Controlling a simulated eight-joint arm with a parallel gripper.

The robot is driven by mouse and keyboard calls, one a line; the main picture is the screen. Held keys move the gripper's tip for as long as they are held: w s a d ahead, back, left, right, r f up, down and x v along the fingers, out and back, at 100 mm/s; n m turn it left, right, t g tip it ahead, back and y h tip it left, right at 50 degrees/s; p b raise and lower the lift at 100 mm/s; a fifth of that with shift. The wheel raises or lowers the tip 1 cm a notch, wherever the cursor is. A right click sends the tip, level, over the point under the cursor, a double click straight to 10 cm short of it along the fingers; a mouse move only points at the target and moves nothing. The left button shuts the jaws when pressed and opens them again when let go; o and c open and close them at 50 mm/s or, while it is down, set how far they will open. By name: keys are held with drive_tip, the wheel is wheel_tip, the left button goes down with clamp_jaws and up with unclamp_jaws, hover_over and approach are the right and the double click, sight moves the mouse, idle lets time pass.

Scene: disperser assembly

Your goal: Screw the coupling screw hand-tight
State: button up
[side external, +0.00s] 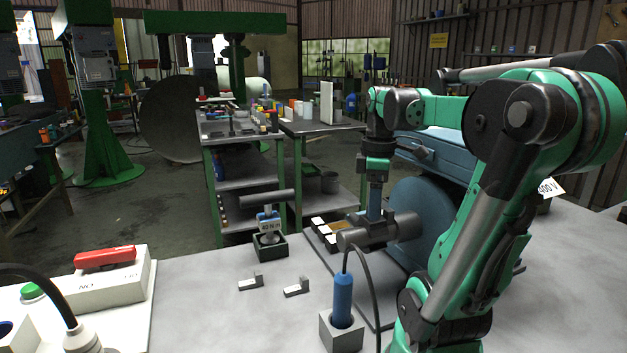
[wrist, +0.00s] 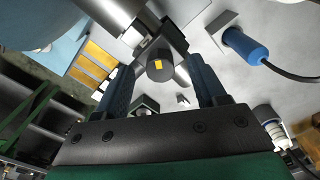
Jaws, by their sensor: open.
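A dark round screw head with a small orange mark (wrist: 159,68), which looks like the coupling screw, shows in the wrist view between my gripper's blue fingers. My gripper (wrist: 157,80) is open, with one finger on each side of the head and visible gaps. In the side view my gripper (side external: 374,212) points straight down at the dark grey cylindrical coupling (side external: 354,239) in front of the blue machine (side external: 432,212). The screw itself cannot be made out there. Whether the fingers reach down around the head is hard to tell.
A blue-handled corded tool (side external: 343,293) stands in a grey block, its cable rising near the coupling. A tool marked 60 Nm (side external: 268,220) stands in a dark holder. Two small grey blocks (side external: 250,283) lie on the bench. A white box with a red part (side external: 104,257) is at left.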

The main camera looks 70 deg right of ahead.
drive_tip(key=shift+f, duration=0.2)
drive_tip(key=shift+c, duration=0.3)
clamp_jaws()
drive_tip(key=m, duration=0.4)
drive_tip(key=shift+m, duration=0.4)
drive_tip(key=shift+o, duration=0.3)
unclamp_jaws()
